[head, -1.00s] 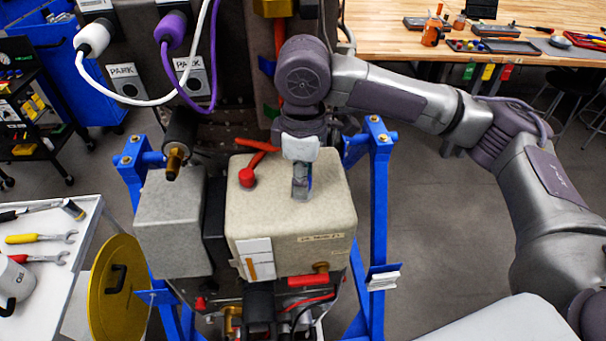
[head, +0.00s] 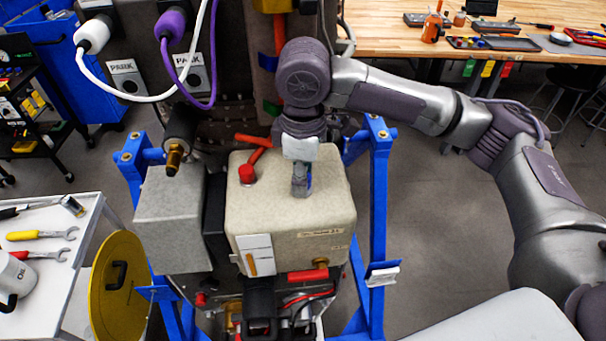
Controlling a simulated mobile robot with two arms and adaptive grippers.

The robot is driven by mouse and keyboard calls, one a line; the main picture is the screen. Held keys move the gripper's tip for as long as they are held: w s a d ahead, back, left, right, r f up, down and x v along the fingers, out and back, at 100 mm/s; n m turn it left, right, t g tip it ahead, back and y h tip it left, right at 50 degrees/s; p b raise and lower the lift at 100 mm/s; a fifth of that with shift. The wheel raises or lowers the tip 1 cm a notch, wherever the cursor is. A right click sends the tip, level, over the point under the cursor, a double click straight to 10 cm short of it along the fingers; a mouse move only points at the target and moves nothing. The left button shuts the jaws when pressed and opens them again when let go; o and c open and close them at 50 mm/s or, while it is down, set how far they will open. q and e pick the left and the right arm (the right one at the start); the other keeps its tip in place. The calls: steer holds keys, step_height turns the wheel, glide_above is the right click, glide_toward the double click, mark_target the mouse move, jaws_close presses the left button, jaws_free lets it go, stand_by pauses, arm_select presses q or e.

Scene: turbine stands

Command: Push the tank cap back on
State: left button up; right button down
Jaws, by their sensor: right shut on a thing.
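The tank looks to be the beige box (head: 290,222) in the middle of the blue stand. A red cap-like fitting (head: 247,173) stands on the left part of its top, with a red hose behind it. My right gripper (head: 301,188) points down over the middle of the tank top, right of the red fitting and apart from it. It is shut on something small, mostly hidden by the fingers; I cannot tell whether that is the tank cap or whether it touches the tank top. My left gripper is out of view.
Blue stand posts (head: 378,215) rise on both sides of the tank. A grey box (head: 170,220) with a black and brass fitting (head: 175,155) above it is on the left. A white tool cart (head: 45,215) and a yellow disc (head: 118,290) are farther left. The floor at right is open.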

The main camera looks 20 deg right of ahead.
steer(key=shift+s+f, duration=0.25)
steer(key=shift+f, duration=0.35)
steer(key=c, duration=1.1)
jaws_free()
steer(key=o, duration=0.5)
steer(key=shift+w+r, duration=0.15)
steer(key=shift+w, duration=0.1)
steer(key=shift+r, duration=0.2)
steer(key=shift+r, duration=3.6)
steer(key=shift+s, duration=0.1)
